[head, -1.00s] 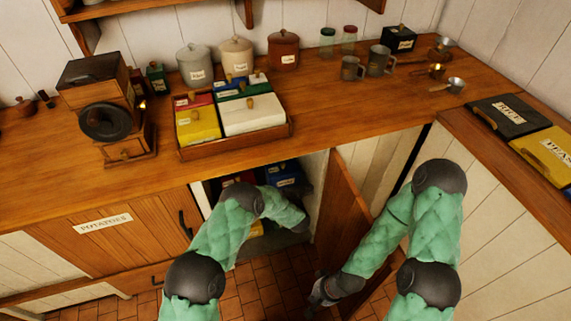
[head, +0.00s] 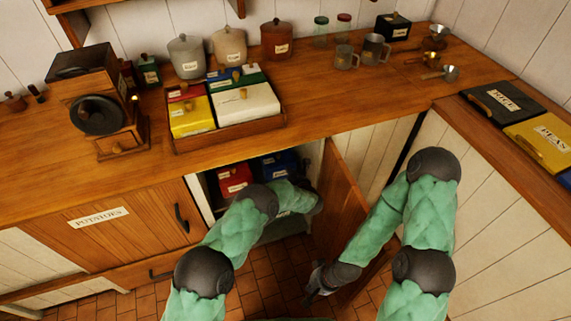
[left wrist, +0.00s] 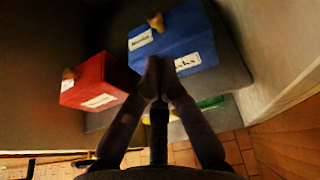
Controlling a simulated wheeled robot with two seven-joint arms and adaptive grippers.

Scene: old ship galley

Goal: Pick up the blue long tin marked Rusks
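The blue long tin (left wrist: 198,38) lies inside the open cupboard under the counter. Its end label, partly hidden by my fingertips, shows "...sks", and a second label and a knob are on its lid. It also shows in the head view (head: 287,162), partly behind my arm. My left gripper (left wrist: 159,66) appears shut and empty, its fingertips together in front of the tin's labelled end; contact cannot be told. In the head view its fingers are hidden. My right gripper (head: 312,288) is low beside the cupboard door, its fingers unclear.
A red tin (left wrist: 100,82) stands left of the blue one in the cupboard. The open wooden door (head: 343,190) stands to the right, between my arms. The counter (head: 330,100) above holds a tray (head: 230,132) of tins, jars and mugs.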

